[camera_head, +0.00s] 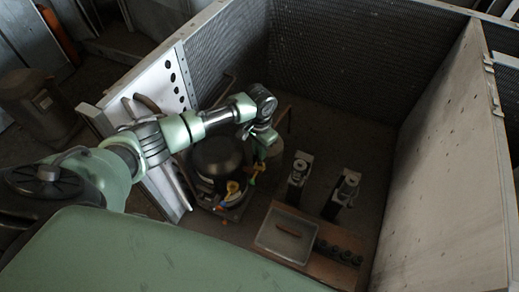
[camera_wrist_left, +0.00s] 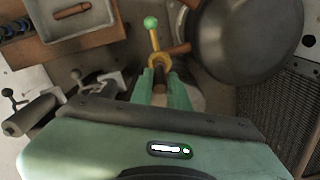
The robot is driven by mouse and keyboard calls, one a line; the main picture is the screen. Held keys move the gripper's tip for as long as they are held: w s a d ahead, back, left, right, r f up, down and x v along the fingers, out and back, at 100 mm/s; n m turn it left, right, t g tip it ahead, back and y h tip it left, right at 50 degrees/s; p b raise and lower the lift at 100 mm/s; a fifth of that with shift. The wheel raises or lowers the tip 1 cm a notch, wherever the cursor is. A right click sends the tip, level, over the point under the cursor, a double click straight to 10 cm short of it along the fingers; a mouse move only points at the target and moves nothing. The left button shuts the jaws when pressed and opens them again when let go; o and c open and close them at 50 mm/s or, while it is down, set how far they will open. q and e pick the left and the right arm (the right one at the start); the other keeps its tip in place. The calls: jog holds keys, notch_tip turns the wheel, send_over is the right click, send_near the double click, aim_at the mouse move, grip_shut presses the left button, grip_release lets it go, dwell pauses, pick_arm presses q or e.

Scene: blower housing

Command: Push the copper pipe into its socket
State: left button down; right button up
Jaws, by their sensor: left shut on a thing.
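My left gripper (camera_wrist_left: 160,88) has its two green fingers closed on a short brown copper-coloured piece, which looks like the copper pipe (camera_wrist_left: 159,76). The pipe's end meets or sits just below a yellow fitting (camera_wrist_left: 154,42) with a green ball on top; I cannot tell how deep it is seated. Another copper-coloured stub (camera_wrist_left: 179,49) runs from that fitting toward the dark round vessel (camera_wrist_left: 245,38). In the head view my left gripper (camera_head: 262,150) reaches down beside the dark vessel (camera_head: 217,157), and the pipe is too small to make out. My right gripper is not in view.
Two small clamp-like devices (camera_head: 298,172) (camera_head: 342,190) stand on the floor. Metal walls enclose the space, with a white panel (camera_head: 160,85) at left. Floor toward the right is clear.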

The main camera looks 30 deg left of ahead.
pick_arm(q)
jog(key=shift+f, duration=0.55)
dwell(0.6)
jog(key=shift+f, duration=0.4)
jog(key=shift+f, duration=0.1)
dwell(0.6)
dwell(0.3)
jog(key=c, duration=0.8)
grip_release()
jog(key=shift+p, duration=0.3)
jog(key=shift+r+p, duration=3.55)
jog(key=shift+p, duration=0.3)
